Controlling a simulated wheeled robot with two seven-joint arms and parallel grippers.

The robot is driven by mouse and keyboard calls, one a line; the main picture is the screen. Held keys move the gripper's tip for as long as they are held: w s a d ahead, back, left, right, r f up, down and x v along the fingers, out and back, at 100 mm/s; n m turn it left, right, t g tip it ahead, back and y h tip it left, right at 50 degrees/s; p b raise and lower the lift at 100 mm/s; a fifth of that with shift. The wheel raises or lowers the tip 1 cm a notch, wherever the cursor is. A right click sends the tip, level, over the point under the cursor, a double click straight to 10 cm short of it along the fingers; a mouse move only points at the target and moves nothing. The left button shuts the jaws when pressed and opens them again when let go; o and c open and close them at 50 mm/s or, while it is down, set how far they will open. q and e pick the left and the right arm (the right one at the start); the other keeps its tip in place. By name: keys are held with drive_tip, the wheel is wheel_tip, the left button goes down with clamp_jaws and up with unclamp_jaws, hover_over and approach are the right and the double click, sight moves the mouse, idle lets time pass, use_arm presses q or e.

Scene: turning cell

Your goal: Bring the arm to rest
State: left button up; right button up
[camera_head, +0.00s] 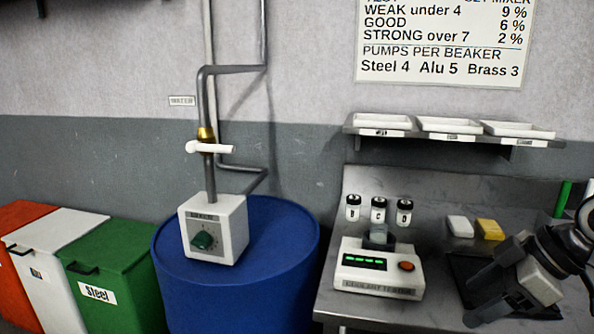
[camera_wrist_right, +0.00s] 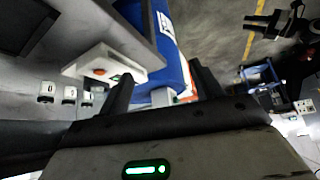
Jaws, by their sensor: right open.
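My right arm comes in at the right edge of the head view. Its gripper (camera_head: 500,300) is over the right part of the steel bench (camera_head: 440,215), tilted down and to the left. In the right wrist view the two dark fingers of this gripper (camera_wrist_right: 163,85) stand apart with nothing held between them. Whether the fingertips touch the bench or the dark mat (camera_head: 468,270) beside them cannot be told.
A coolant tester (camera_head: 378,268), several small capped bottles (camera_head: 378,210), a white block (camera_head: 460,226) and a yellow block (camera_head: 490,229) are on the bench. A shelf with white trays (camera_head: 450,126) hangs above. Left are a blue drum (camera_head: 235,285) with mixer (camera_head: 214,228) and bins (camera_head: 110,275).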

drive_tip(key=w+a+f+m+t, duration=0.1)
drive_tip(key=a+f+m, duration=0.15)
drive_tip(key=f, duration=0.65)
drive_tip(key=a+f+m+t, duration=0.15)
drive_tip(key=a+f, duration=0.25)
drive_tip(key=f, duration=0.5)
drive_tip(key=s+a+f+m+t+h, duration=0.1)
drive_tip(key=s+a+f+m+t, duration=0.1)
drive_tip(key=s+f, duration=0.3)
drive_tip(key=s+a+f+m+t+h, duration=0.2)
drive_tip(key=s+f, duration=0.4)
drive_tip(key=s, duration=0.3)
drive_tip(key=a+m, duration=0.1)
drive_tip(key=a, duration=0.1)
drive_tip(key=shift+s+a+f, duration=0.25)
drive_tip(key=shift+a, duration=0.1)
